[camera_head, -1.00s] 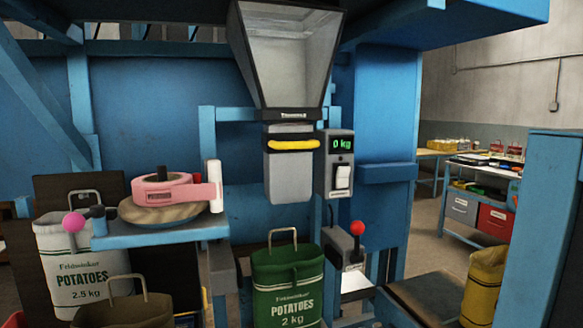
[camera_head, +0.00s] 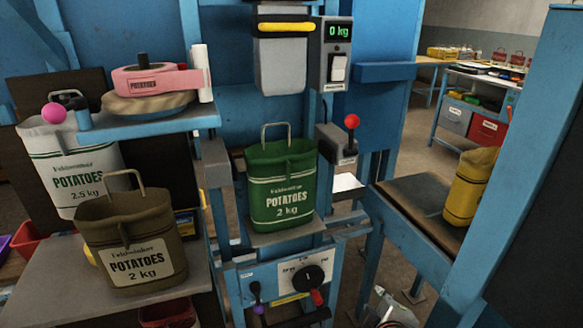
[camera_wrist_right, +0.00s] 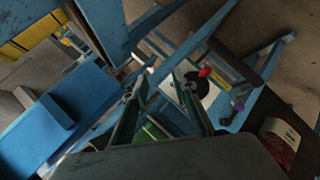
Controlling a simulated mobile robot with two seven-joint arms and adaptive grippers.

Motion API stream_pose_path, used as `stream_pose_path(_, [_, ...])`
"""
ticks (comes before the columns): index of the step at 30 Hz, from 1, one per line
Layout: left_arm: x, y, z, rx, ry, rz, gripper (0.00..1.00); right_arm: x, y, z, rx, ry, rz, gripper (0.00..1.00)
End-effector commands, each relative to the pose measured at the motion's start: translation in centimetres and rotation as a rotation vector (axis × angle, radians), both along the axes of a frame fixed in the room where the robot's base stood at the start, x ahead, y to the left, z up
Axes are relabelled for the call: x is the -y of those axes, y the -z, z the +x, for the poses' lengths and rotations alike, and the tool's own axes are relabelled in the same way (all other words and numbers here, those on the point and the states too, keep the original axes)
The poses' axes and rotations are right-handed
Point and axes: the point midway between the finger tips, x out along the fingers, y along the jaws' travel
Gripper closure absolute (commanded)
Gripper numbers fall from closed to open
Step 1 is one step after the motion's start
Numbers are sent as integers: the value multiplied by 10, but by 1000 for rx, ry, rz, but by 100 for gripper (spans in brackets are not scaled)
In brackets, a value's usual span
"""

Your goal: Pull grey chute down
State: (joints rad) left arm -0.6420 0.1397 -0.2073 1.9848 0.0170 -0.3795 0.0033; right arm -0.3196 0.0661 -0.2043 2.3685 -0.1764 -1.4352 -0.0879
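The grey chute (camera_head: 280,65) hangs at the top centre of the head view, with a yellow bar handle (camera_head: 286,27) across its front. Its upper end is cut off by the frame. A green potato sack (camera_head: 282,190) stands upright below it, apart from it, on a small blue platform. My right gripper (camera_head: 381,293) shows partly at the bottom edge, low and right of the sack, far below the chute. In the right wrist view its two fingers (camera_wrist_right: 160,88) are spread apart with no object clearly held between them. My left gripper is not in view.
A scale display (camera_head: 338,32) reading 0 kg is right of the chute. A red-knobbed lever (camera_head: 351,122) stands below it. A blue shelf with a pink tape dispenser (camera_head: 155,80) is at left, above a brown sack (camera_head: 128,240). A dial panel (camera_head: 290,280) is below the green sack.

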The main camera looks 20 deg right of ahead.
Motion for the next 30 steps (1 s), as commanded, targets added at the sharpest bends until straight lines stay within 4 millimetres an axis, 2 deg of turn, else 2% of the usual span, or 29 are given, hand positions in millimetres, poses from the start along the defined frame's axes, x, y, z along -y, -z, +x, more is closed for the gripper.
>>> stream_pose_path(1, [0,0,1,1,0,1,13,-3,-22,22,47,-3,-30,72])
stream_pose_path(5, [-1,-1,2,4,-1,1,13,-15,-81,73,172,-19,-112,72])
stream_pose_path(8, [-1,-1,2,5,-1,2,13,-31,-137,113,286,-37,-177,72])
stream_pose_path(11, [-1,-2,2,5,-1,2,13,-51,-200,146,406,-57,-249,72])
stream_pose_path(12, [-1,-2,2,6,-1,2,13,-59,-227,157,454,-62,-279,72])
stream_pose_path(14, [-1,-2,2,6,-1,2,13,-73,-268,170,528,-70,-325,72])
stream_pose_path(15, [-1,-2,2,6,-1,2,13,-81,-297,177,576,-73,-359,72])
stream_pose_path(17, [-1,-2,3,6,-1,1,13,-95,-340,185,649,-75,-410,72])
stream_pose_path(18, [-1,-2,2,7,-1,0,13,-104,-369,188,696,-77,-443,72])
stream_pose_path(21, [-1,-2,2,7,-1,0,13,-126,-432,188,800,-73,-522,72])
stream_pose_path(24, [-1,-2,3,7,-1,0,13,-143,-480,183,879,-66,-587,72])
stream_pose_path(27, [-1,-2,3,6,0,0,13,-153,-510,177,927,-59,-629,72])
stream_pose_path(30, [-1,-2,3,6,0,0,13,-158,-524,175,949,-55,-649,72])
